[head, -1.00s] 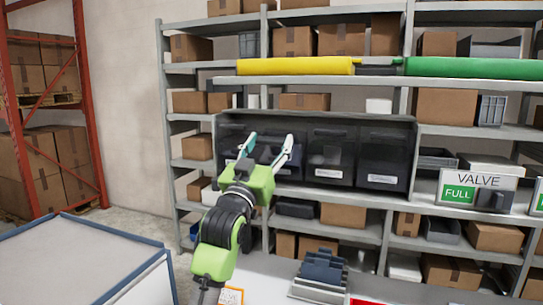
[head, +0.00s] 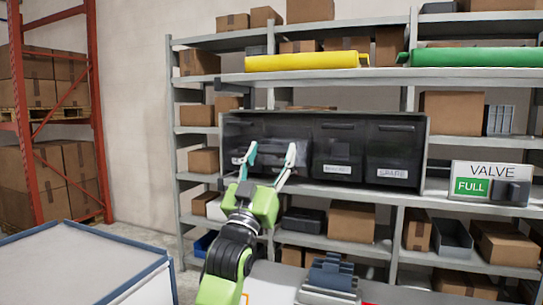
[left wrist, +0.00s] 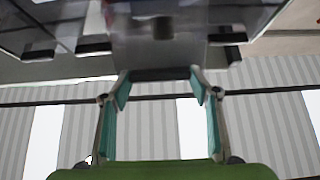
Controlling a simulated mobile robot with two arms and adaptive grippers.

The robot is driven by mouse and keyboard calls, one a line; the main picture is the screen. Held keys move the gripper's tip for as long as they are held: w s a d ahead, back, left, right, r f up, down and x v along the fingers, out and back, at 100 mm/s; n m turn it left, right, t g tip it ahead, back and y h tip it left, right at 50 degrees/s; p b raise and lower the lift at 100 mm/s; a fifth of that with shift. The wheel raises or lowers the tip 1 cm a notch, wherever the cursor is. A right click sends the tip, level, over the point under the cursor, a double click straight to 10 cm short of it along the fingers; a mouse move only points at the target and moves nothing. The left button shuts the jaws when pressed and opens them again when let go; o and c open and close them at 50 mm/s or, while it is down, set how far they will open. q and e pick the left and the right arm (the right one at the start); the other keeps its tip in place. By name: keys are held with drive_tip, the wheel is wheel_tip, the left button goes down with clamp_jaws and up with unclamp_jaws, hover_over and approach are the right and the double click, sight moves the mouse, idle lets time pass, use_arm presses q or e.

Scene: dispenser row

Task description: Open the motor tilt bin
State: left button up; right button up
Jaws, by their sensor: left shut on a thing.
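A row of dark tilt bins in a dark case (head: 327,116) stands on the middle shelf. My left gripper (head: 271,152), with its teal-edged fingers, is in front of the bins left of centre. In the left wrist view its fingertips close on the ends of a dark bar-like handle (left wrist: 160,74) on a bin front. The gripped bin (head: 285,130) looks like the second from the left. My gripper covers its label, so I cannot read whether it says motor. The two right bins look shut. My right gripper is out of view.
A VALVE sign (head: 492,171) with a green FULL panel stands right of the bins. Yellow (head: 305,62) and green (head: 470,57) rolls lie above. Cardboard boxes fill other shelves. A blue-edged table (head: 85,262) is at lower left, and a blue-grey device (head: 330,272) sits low in front.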

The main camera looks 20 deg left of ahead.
use_arm(q)
drive_tip(key=shift+f, duration=0.4)
drive_tip(key=o, duration=1.6)
drive_tip(key=shift+w, duration=0.1)
drive_tip(key=shift+r, duration=0.1)
drive_tip(key=v, duration=1.2)
